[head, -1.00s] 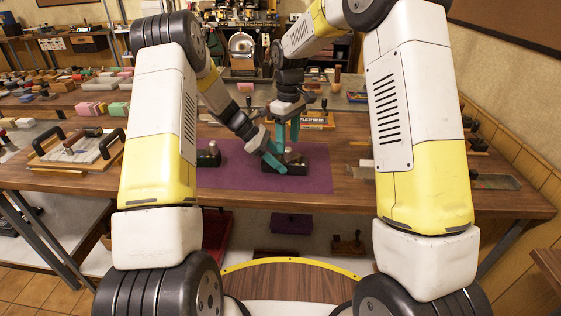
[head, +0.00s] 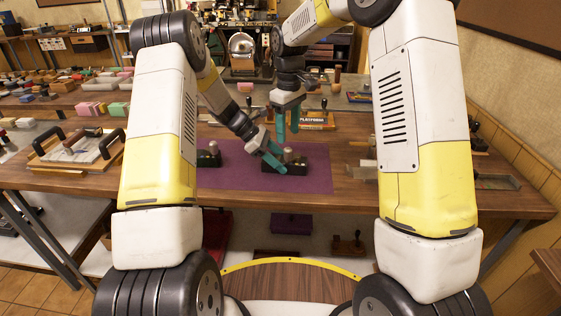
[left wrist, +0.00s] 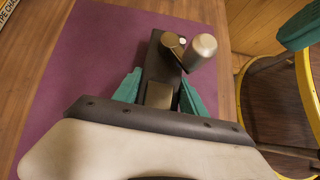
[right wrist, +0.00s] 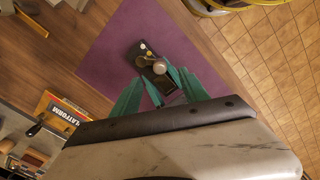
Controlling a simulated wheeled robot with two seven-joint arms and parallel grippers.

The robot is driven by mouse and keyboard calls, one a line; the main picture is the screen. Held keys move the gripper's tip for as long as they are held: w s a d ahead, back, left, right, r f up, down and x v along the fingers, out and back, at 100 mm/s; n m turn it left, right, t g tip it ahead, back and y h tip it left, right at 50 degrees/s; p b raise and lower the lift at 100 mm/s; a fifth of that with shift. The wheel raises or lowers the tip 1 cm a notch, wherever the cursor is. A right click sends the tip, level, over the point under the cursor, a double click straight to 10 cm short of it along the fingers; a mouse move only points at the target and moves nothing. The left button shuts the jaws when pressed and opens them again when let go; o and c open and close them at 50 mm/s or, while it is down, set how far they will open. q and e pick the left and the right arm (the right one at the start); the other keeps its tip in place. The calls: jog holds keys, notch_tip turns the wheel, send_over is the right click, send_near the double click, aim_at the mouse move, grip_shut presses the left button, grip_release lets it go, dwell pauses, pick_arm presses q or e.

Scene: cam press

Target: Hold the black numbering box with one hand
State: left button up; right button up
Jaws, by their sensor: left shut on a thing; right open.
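The black numbering box (head: 318,161), with a round metal knob, rests on or just above the purple mat (head: 240,177). My left gripper (head: 274,157) is shut on it. In the left wrist view the box (left wrist: 158,68) sits between my teal fingers (left wrist: 160,96), and its metal knob (left wrist: 202,46) leans to the right. My right gripper (head: 287,126) is open and empty, above and behind the box. The box also shows beyond my fingers in the right wrist view (right wrist: 138,50). Part of it is hidden by my left fingers.
Another small dark piece with a metal knob (head: 209,157) stands on the mat at the left. A platform box (head: 316,120) lies behind the mat. A wooden-framed tray with black handles (head: 80,150) stands at the left. The mat's front is clear.

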jog(key=shift+r, duration=1.75)
notch_tip(320, 180, up, 12)
pick_arm(q)
jog(key=o, duration=1.3)
jog(key=shift+o, duration=0.2)
jog(key=shift+a, duration=0.1)
